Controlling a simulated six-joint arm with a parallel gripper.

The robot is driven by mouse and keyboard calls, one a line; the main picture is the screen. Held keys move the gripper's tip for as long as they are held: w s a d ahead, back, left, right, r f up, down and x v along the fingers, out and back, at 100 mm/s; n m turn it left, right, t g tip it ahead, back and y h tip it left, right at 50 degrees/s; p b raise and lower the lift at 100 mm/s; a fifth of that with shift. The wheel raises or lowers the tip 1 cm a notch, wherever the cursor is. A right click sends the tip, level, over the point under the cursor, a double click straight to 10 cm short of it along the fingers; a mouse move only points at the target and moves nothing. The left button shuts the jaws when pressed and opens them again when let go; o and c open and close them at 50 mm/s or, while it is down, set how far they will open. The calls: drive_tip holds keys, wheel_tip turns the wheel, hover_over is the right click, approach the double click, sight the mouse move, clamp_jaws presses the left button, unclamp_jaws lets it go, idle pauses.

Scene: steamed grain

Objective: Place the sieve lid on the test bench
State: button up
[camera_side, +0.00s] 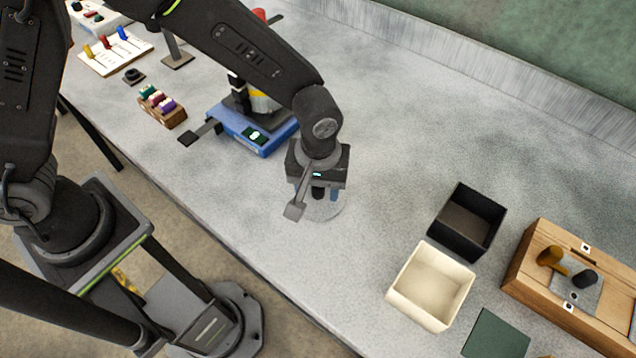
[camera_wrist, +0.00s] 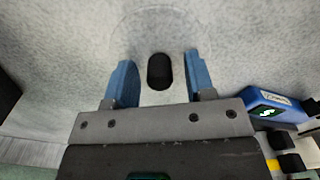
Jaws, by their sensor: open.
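The sieve lid (camera_side: 328,210) looks like a clear round disc with a black knob, lying on the grey test bench (camera_side: 390,130). In the wrist view its faint rim arcs over the bench, and its black knob (camera_wrist: 160,71) stands between my fingers. My gripper (camera_side: 325,193) points down over the lid. In the wrist view my gripper (camera_wrist: 160,82) has its two blue fingers apart, one on each side of the knob, with gaps showing. The arm's wrist and gripper body hide part of the lid in the side view.
A blue-based machine (camera_side: 252,128) stands just left of my gripper. A black box (camera_side: 468,222), a cream box (camera_side: 430,285), a dark green pad (camera_side: 495,335) and a wooden case (camera_side: 560,285) are at the right. A rack of colored pieces (camera_side: 161,106) is at the left. The bench behind is clear.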

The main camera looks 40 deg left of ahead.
drive_tip(key=a+r+m+t, duration=0.1)
drive_tip(key=a+r, duration=0.2)
drive_tip(key=r, duration=0.6)
drive_tip(key=a+r, duration=0.3)
drive_tip(key=r, duration=0.6)
drive_tip(key=s+a+r+m+t, duration=0.2)
drive_tip(key=s+a, duration=0.4)
drive_tip(key=a, duration=0.1)
drive_tip(key=s+a+r+m+t, duration=0.2)
drive_tip(key=s+a+m, duration=0.1)
drive_tip(key=s+a, duration=0.3)
drive_tip(key=shift+a+t, duration=0.3)
drive_tip(key=shift+a, duration=0.8)
